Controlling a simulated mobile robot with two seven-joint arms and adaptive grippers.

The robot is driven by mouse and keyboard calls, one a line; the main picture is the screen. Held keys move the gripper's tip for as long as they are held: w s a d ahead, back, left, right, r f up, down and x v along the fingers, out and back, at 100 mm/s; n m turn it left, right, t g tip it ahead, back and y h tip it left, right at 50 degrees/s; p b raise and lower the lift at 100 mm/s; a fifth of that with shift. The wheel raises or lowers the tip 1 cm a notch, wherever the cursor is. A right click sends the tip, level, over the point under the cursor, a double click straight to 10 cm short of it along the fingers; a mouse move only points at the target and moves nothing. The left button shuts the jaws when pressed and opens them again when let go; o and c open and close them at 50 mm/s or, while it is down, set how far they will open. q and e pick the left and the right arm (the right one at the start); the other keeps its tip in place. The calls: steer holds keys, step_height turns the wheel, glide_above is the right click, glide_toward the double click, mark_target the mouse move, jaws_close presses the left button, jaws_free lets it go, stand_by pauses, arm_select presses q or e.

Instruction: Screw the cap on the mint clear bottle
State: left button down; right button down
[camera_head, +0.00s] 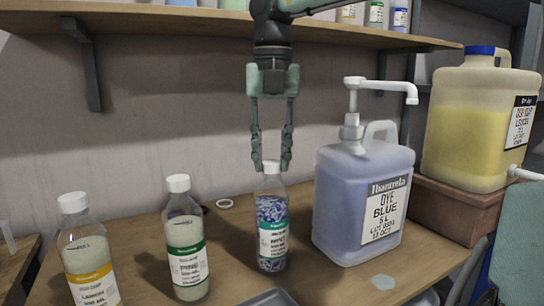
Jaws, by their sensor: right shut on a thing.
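The mint clear bottle (272,230) stands upright on the bench near the middle. It is see-through, with blue and pale contents and a teal-green label. A white cap (271,166) sits at its mouth, upright and in line with the neck; I cannot tell how tight it is. My right gripper (271,163) comes straight down from above, and its two fingers are shut on the cap from both sides. My left gripper is not in view.
Two white-capped bottles, one green-labelled (186,245) and one yellow-labelled (88,255), stand to the left. A blue dye jug with a pump (340,205) stands close on the right. A yellow jug (470,125) is farther right. A shelf (190,25) crosses above.

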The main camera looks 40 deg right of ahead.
steer(key=shift+f, duration=0.15)
steer(key=m+b, duration=0.1)
steer(key=m, duration=0.1)
steer(key=shift+f+m, duration=0.1)
steer(key=shift+m, duration=0.2)
steer(key=m, duration=0.3)
steer(key=c, duration=1.4)
jaws_free()
steer(key=shift+w+r+p, duration=0.1)
steer(key=shift+r+p, duration=0.2)
steer(key=shift+r, duration=0.05)
